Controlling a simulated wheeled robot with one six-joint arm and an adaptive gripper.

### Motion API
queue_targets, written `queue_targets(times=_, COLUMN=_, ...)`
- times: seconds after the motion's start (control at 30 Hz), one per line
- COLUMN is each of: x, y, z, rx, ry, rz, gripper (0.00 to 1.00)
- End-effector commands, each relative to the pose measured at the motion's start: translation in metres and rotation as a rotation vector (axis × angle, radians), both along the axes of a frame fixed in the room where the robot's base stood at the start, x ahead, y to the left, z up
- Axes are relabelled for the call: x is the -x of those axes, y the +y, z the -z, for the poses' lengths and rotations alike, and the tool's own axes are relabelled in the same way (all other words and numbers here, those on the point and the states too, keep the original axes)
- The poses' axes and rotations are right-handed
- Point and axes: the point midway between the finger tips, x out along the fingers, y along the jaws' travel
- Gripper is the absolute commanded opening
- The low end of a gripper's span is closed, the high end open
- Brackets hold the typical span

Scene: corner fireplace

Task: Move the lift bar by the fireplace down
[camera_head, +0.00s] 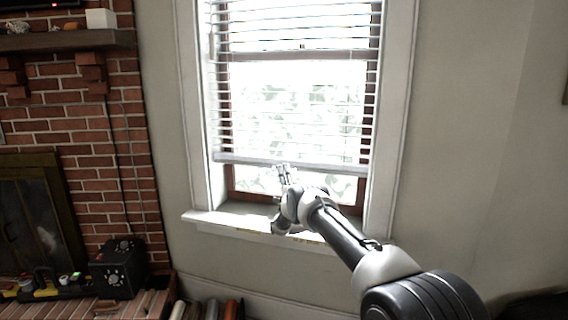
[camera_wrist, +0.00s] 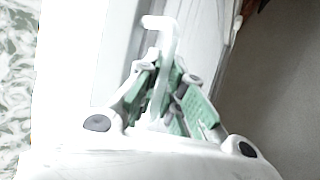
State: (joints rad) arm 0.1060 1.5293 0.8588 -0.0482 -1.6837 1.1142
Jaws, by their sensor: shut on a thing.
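The lift bar is the pale bottom rail (camera_head: 330,169) of the white window blind, to the right of the fireplace. It hangs a little above the sill, across the lower part of the window. My gripper (camera_head: 283,172) is at the rail, left of its middle, and covers a short part of it. In the wrist view my gripper (camera_wrist: 165,95) has its green-padded fingers closed around a narrow white piece with a bent end (camera_wrist: 166,40), which appears to be part of the lift bar. Glare hides where this piece joins the rail.
The white sill (camera_head: 225,217) lies below the rail, with my arm crossing in front. The brick fireplace (camera_head: 95,130) stands left. A black box (camera_head: 118,268) and several rolled items (camera_head: 212,310) sit low beside it. Bare wall (camera_head: 460,150) is at right.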

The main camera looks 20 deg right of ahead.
Motion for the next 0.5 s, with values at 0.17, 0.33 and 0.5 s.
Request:
queue_targets(times=0.17, x=-0.0002, y=-0.001, z=0.006, rx=-0.001, ry=0.003, rz=0.002, gripper=0.0)
queue_targets(times=0.33, x=-0.0003, y=-0.001, z=0.0056, rx=-0.001, ry=0.003, rz=0.002, gripper=0.0)
queue_targets(times=0.5, x=-0.0004, y=-0.001, z=0.0052, rx=-0.001, ry=0.003, rz=0.002, gripper=0.19)
